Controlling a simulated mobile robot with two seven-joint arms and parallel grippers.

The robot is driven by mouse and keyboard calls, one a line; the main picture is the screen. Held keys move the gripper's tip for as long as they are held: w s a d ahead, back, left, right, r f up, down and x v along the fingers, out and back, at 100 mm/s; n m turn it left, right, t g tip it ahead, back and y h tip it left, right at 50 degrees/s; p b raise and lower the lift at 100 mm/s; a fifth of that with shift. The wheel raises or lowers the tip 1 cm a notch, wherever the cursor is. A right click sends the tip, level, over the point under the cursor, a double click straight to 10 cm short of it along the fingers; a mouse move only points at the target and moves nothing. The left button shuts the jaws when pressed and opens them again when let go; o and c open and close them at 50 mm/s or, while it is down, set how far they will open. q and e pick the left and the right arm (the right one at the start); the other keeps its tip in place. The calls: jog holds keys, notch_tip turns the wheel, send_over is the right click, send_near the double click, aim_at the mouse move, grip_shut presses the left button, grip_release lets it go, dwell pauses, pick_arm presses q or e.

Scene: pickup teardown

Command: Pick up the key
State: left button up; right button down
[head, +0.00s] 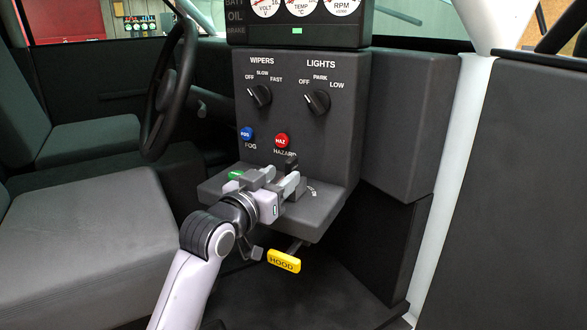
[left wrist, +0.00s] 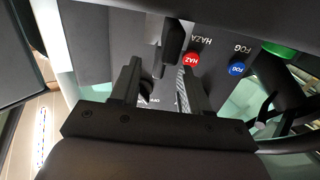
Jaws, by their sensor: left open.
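My left gripper (head: 278,180) is over the lower ledge of the dark control panel (head: 345,130), with its two fingers apart. In the left wrist view its fingers (left wrist: 162,75) stand open, with a gap between them. A dark upright piece (head: 291,160) rises just behind the fingers; it also shows in the left wrist view (left wrist: 173,38), beyond the fingertips and near the red button. I cannot tell whether it is the key. A dark round part (left wrist: 147,86) shows between the fingers, partly hidden by the left finger. My right gripper is not in view.
The red HAZ button (head: 282,140), blue FOG button (head: 247,133) and green button (head: 235,174) are close to my gripper. Wiper (head: 259,96) and light knobs (head: 317,101) are above. The yellow HOOD handle (head: 284,261) hangs below. A steering wheel (head: 168,85) is at left.

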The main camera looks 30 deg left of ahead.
aim_at(287, 171)
pick_arm(q)
jog(key=shift+w+r+p, duration=0.15)
jog(key=shift+w+p, duration=0.25)
jog(key=shift+w, duration=2.3)
grip_shut()
